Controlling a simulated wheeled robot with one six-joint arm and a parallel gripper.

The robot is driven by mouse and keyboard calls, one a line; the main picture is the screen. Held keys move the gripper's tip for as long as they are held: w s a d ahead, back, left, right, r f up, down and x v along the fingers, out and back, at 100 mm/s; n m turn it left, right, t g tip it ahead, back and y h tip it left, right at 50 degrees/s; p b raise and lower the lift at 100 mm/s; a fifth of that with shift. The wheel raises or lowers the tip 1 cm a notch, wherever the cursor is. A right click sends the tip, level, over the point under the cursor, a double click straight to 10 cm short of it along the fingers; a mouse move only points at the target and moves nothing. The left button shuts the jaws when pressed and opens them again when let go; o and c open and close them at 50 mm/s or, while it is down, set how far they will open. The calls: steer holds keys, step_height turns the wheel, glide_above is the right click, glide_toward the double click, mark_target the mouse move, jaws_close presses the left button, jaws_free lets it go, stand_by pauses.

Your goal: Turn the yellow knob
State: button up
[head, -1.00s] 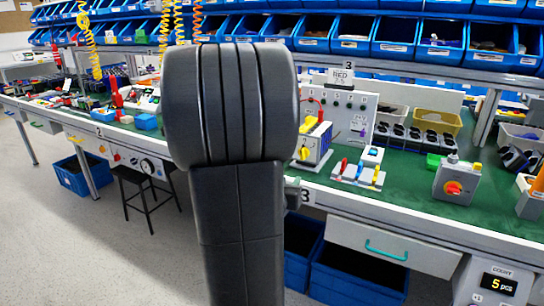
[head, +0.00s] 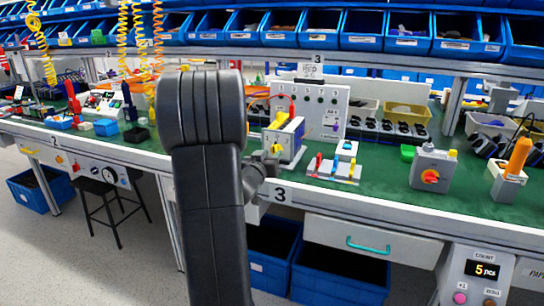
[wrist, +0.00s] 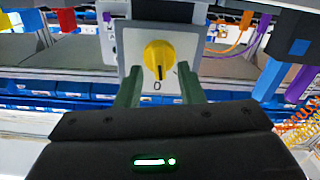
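The yellow knob (wrist: 160,58) is round with a dark pointer line and sits on a pale square plate (wrist: 132,40). In the head view the knob (head: 277,149) is on the front of a white and grey box (head: 293,145) on the bench. My gripper (wrist: 159,70) is open. Its two green fingers point toward the plate, one on each side of the knob's lower part in the wrist view, and nothing is held. In the head view my arm hides part of the gripper (head: 266,168).
A stand with red, yellow and blue levers (head: 333,167) is right of the box. A grey box with a red knob (head: 431,176) stands farther right. The green bench top (head: 385,190) is clear between them. A white panel (head: 309,108) stands behind.

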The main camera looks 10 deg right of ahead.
steer(key=shift+x, duration=0.85)
jaws_close()
steer(key=shift+m, duration=0.3)
steer(key=m+b, duration=0.1)
steer(key=m, duration=0.1)
steer(key=m+b, duration=0.2)
steer(key=m, duration=0.1)
steer(key=shift+s+d+f+m, duration=0.1)
steer(key=shift+f+m, duration=0.05)
steer(key=shift+m, duration=0.15)
steer(key=shift+m+b, duration=1.3)
steer(key=shift+m, duration=0.9)
